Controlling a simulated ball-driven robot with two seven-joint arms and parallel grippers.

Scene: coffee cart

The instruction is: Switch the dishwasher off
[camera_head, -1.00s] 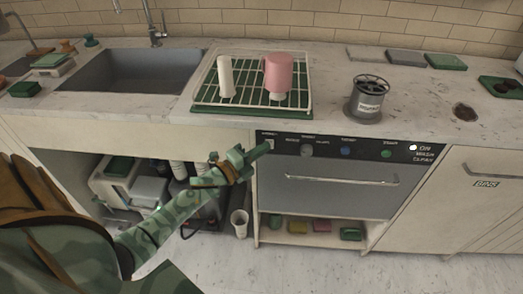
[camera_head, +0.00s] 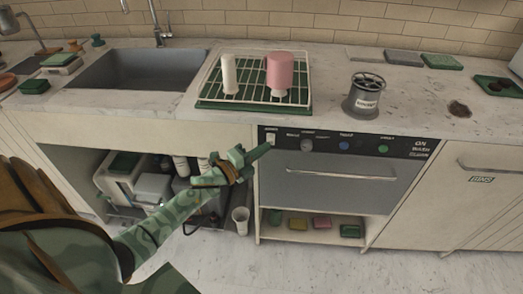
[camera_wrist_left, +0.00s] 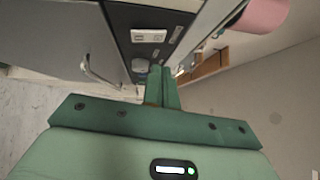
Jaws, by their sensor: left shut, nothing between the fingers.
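The dishwasher (camera_head: 330,185) is set under the counter, its door shut, with a dark control panel (camera_head: 410,148) along its top. A pale switch (camera_head: 270,137) sits at the panel's left end; a pale switch also shows in the left wrist view (camera_wrist_left: 148,35). By the words ON, WASH and CLEAN no lit lamp shows. My left gripper (camera_head: 268,148) is shut and empty, its tips just below the switch; I cannot tell if they touch the panel. The shut fingers (camera_wrist_left: 165,75) also show in the left wrist view. My right gripper is not in view.
A wire rack (camera_head: 205,95) with a white and a pink item stands on the counter above. The sink (camera_head: 140,70) is left. Below the sink are an open shelf space and a cup (camera_head: 240,220).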

